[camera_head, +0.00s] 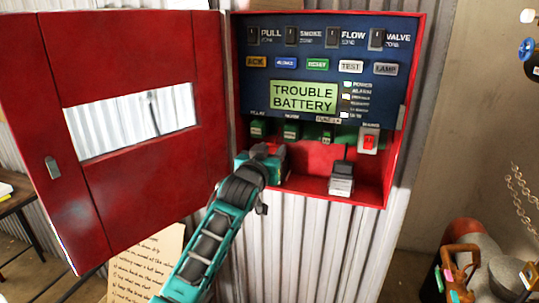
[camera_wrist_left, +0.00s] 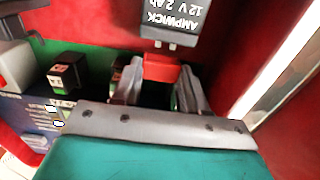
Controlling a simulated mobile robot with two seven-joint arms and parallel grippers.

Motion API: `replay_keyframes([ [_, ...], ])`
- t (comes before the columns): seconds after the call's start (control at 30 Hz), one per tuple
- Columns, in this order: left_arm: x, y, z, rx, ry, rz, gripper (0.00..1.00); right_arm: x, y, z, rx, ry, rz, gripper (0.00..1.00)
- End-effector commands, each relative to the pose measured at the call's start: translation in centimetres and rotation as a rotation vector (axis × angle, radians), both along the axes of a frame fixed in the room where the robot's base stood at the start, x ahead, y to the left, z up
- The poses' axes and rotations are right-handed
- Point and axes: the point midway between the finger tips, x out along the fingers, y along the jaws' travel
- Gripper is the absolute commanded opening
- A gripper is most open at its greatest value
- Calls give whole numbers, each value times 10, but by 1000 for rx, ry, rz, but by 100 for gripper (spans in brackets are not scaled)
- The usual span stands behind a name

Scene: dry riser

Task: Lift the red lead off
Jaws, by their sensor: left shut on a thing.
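My left gripper (camera_head: 265,152) reaches into the lower left of the open red cabinet. In the wrist view its two grey fingers (camera_wrist_left: 160,88) are closed on a red block, the red lead (camera_wrist_left: 161,69). A dark battery (camera_wrist_left: 175,18) marked "AMPWICK 12 V 2 Ah" shows just beyond it, upside down, with two small metal tabs. A narrow gap shows between the tabs and the red block. In the head view the wrist hides most of this spot. My right gripper is not in view.
The cabinet's red door (camera_head: 95,215) stands open to the left. The blue panel (camera_head: 330,70) has a display reading "TROUBLE BATTERY" (camera_head: 304,96). Green modules (camera_head: 291,130) and the mains switch (camera_head: 368,141) sit above the shelf. A grey and black block (camera_head: 341,180) stands at the right.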

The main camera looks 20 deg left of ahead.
Motion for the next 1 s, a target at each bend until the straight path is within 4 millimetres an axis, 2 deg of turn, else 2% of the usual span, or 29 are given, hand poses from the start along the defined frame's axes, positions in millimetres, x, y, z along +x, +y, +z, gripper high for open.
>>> replay_keyframes([
  [0.1,0,0,6,-1,-14,-1,0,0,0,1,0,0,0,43],
  [0.13,0,0,7,-1,-14,-1,45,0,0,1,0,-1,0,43],
  [0.3,0,0,5,-1,-11,0,61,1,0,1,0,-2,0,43],
  [0.67,-4,0,3,-1,-7,0,63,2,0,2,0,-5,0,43],
  [0.87,-27,1,3,-1,-7,0,63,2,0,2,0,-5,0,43],
  [1.0,-52,2,3,0,-8,0,63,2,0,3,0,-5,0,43],
])
